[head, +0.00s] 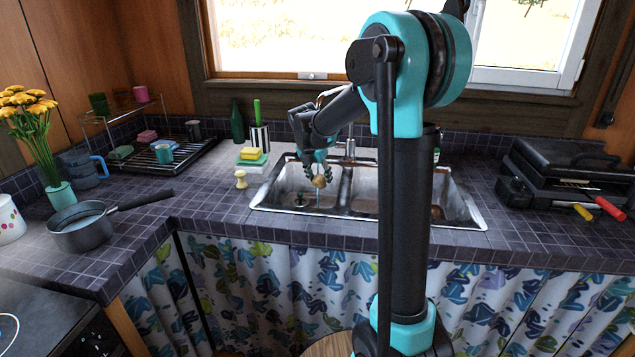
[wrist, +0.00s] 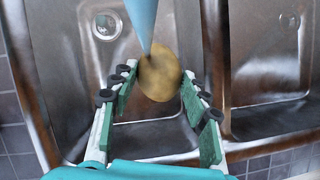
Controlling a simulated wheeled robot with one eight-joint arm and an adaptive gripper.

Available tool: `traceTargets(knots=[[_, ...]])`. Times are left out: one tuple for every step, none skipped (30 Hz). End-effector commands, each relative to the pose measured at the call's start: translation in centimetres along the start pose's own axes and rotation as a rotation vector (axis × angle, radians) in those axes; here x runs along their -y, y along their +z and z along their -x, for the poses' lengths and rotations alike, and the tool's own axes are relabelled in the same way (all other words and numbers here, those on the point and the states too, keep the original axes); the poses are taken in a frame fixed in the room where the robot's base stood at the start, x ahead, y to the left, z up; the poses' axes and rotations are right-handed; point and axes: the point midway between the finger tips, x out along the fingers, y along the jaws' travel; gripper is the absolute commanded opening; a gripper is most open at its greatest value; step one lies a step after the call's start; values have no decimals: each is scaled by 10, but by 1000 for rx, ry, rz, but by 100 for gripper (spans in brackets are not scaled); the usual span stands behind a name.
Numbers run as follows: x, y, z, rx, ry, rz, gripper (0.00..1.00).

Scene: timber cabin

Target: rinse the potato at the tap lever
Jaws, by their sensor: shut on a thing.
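My gripper (head: 320,178) is over the left basin of the metal sink (head: 272,208). It is shut on a brown, roundish potato (head: 319,181), held above the basin floor. In the wrist view the potato (wrist: 160,74) sits between the green-padded fingertips (wrist: 162,85). A pale blue stream of water (wrist: 143,22) reaches the potato there. A thin blue streak (head: 318,198) also shows below the potato in the head view. The metal tap (head: 350,147) stands behind the sink, partly hidden by my arm; I cannot make out its lever clearly.
A yellow sponge (head: 250,154) and a small pale brush (head: 241,179) are left of the sink. A dish rack (head: 160,150) stands farther left, near a saucepan (head: 82,228). A dark grill (head: 565,170) is at right. The counter between rack and sink is partly clear.

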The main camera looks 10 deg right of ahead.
Motion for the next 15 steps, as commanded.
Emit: traceTargets(knots=[[1,1,0,0,0,-1,15],[2,1,0,0,0,0,15],[2,1,0,0,0,0,15],[2,1,0,0,0,0,15],[2,1,0,0,0,0,15],[2,1,0,0,0,0,15],[2,1,0,0,0,0,15],[2,1,0,0,0,0,15],[2,1,0,0,0,0,15],[1,1,0,0,1,0,15],[1,1,0,0,1,0,15],[0,0,0,0,1,0,15],[0,0,0,0,1,0,15],[-1,0,0,0,1,1,15],[-2,-1,0,0,1,1,15]])
